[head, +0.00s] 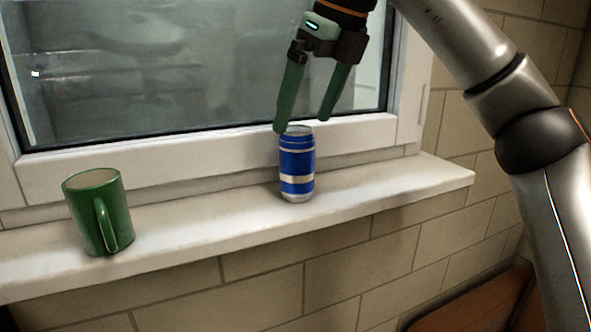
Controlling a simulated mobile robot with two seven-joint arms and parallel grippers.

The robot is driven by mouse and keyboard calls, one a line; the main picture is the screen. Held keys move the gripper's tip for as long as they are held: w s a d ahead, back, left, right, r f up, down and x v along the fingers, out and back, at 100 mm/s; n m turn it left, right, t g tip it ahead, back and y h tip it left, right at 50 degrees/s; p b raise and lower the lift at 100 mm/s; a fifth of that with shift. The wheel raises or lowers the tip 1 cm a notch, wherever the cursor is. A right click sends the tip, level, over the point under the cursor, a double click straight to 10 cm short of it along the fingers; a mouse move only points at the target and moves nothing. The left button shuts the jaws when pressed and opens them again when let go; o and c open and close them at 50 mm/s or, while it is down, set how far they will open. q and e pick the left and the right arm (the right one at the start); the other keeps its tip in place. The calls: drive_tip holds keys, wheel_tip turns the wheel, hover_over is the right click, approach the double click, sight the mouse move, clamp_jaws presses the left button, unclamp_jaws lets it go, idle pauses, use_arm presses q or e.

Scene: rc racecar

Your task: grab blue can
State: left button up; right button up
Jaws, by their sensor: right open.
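The blue can (297,163) with silver bands stands upright on the white window sill, right of the picture's middle. My right gripper (301,127) is above it with its green fingers pointing down, apart and with nothing between them. The left finger's tip overlaps the can's top left edge in the picture; I cannot tell whether it touches. The other fingertip is above and to the right of the can's top. My left gripper is not in view.
A green mug (98,212) stands on the sill (203,228) at the left. The window frame (205,155) rises close behind the can. The sill is clear between mug and can and right of the can. An orange-brown surface (475,305) shows at the lower right.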

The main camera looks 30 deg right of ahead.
hover_over(287, 176)
drive_tip(key=s+d, duration=0.1)
drive_tip(key=s, duration=0.1)
wheel_tip(287, 176, down, 5)
drive_tip(key=shift+s+f, duration=0.15)
drive_tip(key=shift+f, duration=0.05)
drive_tip(key=shift+w+a+f, duration=0.1)
drive_tip(key=shift+w+f, duration=0.15)
drive_tip(key=shift+f, duration=0.25)
drive_tip(key=shift+c, duration=0.3)
drive_tip(key=c, duration=1.3)
drive_tip(key=shift+r, duration=0.1)
